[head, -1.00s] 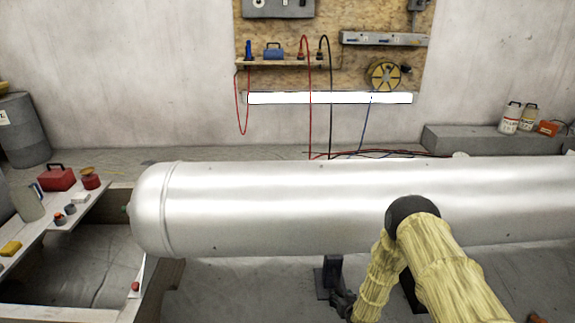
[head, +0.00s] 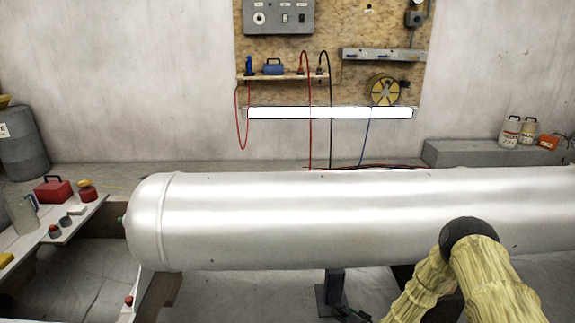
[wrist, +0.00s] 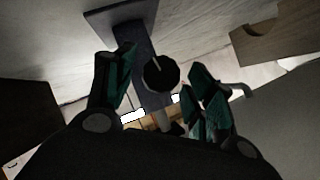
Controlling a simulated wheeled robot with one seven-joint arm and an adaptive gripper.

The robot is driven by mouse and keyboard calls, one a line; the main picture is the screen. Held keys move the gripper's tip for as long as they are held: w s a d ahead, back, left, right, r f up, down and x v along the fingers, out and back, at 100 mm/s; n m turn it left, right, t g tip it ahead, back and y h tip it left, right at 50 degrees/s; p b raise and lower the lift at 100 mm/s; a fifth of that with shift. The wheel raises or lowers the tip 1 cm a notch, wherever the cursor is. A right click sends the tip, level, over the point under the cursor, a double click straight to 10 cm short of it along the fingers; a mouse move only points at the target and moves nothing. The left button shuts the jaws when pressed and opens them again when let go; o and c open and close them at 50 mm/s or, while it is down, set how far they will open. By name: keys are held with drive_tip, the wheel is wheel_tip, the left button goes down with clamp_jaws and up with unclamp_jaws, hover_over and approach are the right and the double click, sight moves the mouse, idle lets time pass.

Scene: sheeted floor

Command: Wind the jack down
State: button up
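The jack (head: 335,288) is a dark post on a flat foot, standing on the floor under the silver tank (head: 350,215). In the wrist view its dark post and plate (wrist: 120,20) run behind the fingers. A round black knob with a pale line (wrist: 161,73) shows between the fingers; I cannot tell whether it is the jack's crank. My gripper (wrist: 163,60) is open, its green-padded fingers on either side of the knob, with no clear contact. In the head view only a dark bit of the gripper shows at the bottom edge beside the jack foot.
The tank lies across the view above the jack and limits room overhead. A wooden support (head: 160,293) stands under its left end. A bench (head: 75,222) with a red box (head: 53,190) is at left. Bare floor lies left of the jack. A tool board hangs on the back wall.

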drive_tip(key=c, duration=0.8)
drive_tip(key=shift+a+r+n+p, duration=0.15)
drive_tip(key=shift+r+n+p, duration=0.15)
drive_tip(key=shift+p, duration=0.5)
drive_tip(key=n+h+p, duration=0.3)
drive_tip(key=h, duration=0.1)
drive_tip(key=shift+a+f, duration=0.25)
drive_tip(key=shift+a+f+n+h, duration=0.15)
drive_tip(key=shift+n+h, duration=0.75)
drive_tip(key=shift+h, duration=0.3)
drive_tip(key=shift+o, duration=0.2)
drive_tip(key=shift+a+f+n+h+b, duration=0.1)
drive_tip(key=shift+f+n+h+b, duration=0.05)
drive_tip(key=shift+n+h+b, duration=0.55)
drive_tip(key=shift+h+b, duration=0.4)
drive_tip(key=shift+b, duration=0.25)
drive_tip(key=shift+r+n+h, duration=0.25)
drive_tip(key=shift+n+h, duration=0.05)
drive_tip(key=shift+n, duration=0.1)
